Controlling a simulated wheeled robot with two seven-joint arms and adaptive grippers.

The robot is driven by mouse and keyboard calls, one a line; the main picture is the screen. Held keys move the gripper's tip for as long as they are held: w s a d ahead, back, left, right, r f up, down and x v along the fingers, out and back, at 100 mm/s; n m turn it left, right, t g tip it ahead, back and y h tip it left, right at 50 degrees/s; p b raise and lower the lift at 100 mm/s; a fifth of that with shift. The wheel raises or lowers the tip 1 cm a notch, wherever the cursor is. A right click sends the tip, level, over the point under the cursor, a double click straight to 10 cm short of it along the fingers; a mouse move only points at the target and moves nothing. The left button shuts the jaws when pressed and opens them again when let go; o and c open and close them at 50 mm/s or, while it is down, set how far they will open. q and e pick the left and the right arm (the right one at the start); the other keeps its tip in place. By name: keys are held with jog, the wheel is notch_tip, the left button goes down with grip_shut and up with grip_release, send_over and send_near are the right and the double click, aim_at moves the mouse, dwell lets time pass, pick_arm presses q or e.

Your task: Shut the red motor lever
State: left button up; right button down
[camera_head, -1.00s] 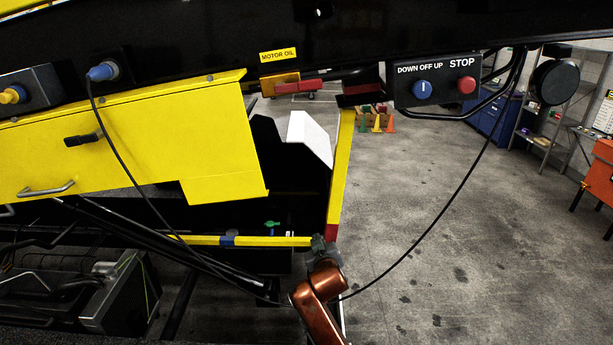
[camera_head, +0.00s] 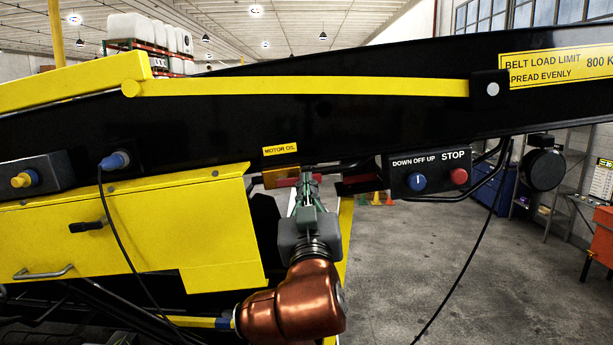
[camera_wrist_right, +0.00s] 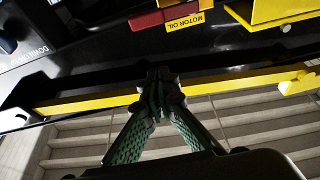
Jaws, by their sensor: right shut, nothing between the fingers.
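The red motor lever (camera_head: 286,183) is a red bar beside a brass-coloured block (camera_head: 281,174), under the yellow MOTOR OIL label (camera_head: 280,150). It lies sideways, and my right gripper partly covers it in the head view. In the right wrist view the red lever (camera_wrist_right: 180,11) shows at the top edge, beside the label (camera_wrist_right: 185,22). My right gripper (camera_head: 308,180) is raised in front of the lever's right part, shut and empty. In the wrist view its fingertips (camera_wrist_right: 158,78) are apart from the red bar. Contact cannot be told from the head view. My left gripper is not in view.
The control box (camera_head: 428,173) with a blue switch and red STOP button hangs at the right. A yellow panel (camera_head: 120,235) stands at the left. A yellow rail (camera_wrist_right: 90,100) crosses behind the fingers in the wrist view. A black cable (camera_head: 470,260) hangs at the right.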

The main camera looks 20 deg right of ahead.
jog(key=shift+w+r, duration=0.1)
jog(key=p+x, duration=0.6)
jog(key=x, duration=0.4)
jog(key=f, duration=0.2)
jog(key=f+p, duration=0.1)
jog(key=f, duration=0.1)
jog(key=shift+d, duration=0.3)
jog(key=shift+f, duration=0.1)
